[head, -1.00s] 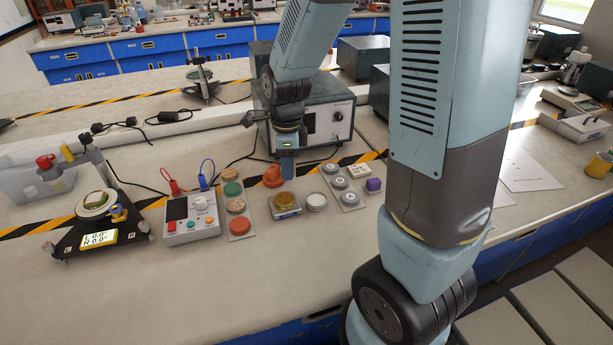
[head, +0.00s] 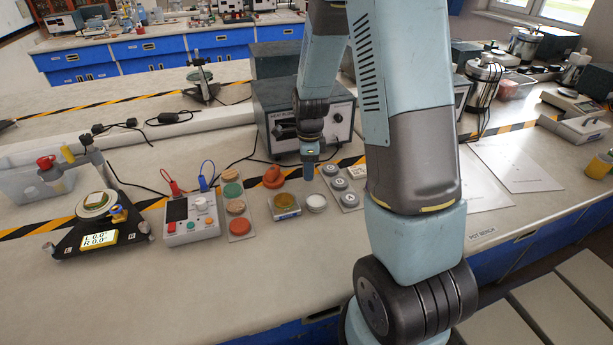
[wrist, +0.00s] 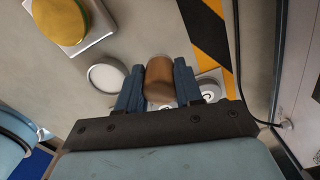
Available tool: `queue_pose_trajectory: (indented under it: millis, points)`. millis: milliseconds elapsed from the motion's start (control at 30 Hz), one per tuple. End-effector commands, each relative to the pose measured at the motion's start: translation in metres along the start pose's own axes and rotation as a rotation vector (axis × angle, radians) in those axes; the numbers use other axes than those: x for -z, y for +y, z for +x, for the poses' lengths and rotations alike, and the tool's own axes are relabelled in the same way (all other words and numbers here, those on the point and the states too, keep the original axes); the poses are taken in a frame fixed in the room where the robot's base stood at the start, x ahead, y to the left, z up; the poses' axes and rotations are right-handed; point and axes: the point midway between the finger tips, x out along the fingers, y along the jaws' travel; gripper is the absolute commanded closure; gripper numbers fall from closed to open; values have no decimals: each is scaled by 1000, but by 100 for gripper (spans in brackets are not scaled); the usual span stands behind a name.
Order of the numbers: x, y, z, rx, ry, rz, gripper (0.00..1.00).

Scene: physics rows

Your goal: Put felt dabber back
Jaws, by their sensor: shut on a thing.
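My gripper (wrist: 160,88) is shut on a brown, rounded cylinder, which I take to be the felt dabber (wrist: 159,80). Its blue fingers press it from both sides, above the bench. In the head view my gripper (head: 309,174) hangs above and behind a white round dish (head: 316,202); the dabber cannot be made out there. In the wrist view the dish (wrist: 105,77) is just left of the fingers. A yellow round pad on a square base (head: 285,201) stands left of the dish. Grey lettered discs (head: 338,184) on a plate are to the right, partly behind the gripper in the wrist view.
An orange rounded object (head: 273,178) stands behind the yellow pad. A strip of coloured discs (head: 240,226) and a control box (head: 191,220) are further left. A grey instrument (head: 310,120) stands close behind my gripper. The front of the bench is clear.

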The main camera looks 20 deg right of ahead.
Motion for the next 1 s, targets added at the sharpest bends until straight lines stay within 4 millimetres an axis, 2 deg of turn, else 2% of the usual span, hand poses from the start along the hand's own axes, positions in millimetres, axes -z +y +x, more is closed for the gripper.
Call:
queue_pose_trajectory:
  millis: [233,600,633,867,1000]
  points:
    - [1,1,29,-3,-1,1,98]
    - [0,1,33,-2,-1,-1,98]
    - [0,1,32,-1,-1,-1,62]
    - [0,1,32,-1,-1,-1,40]
    - [0,1,32,-1,-1,-1,39]
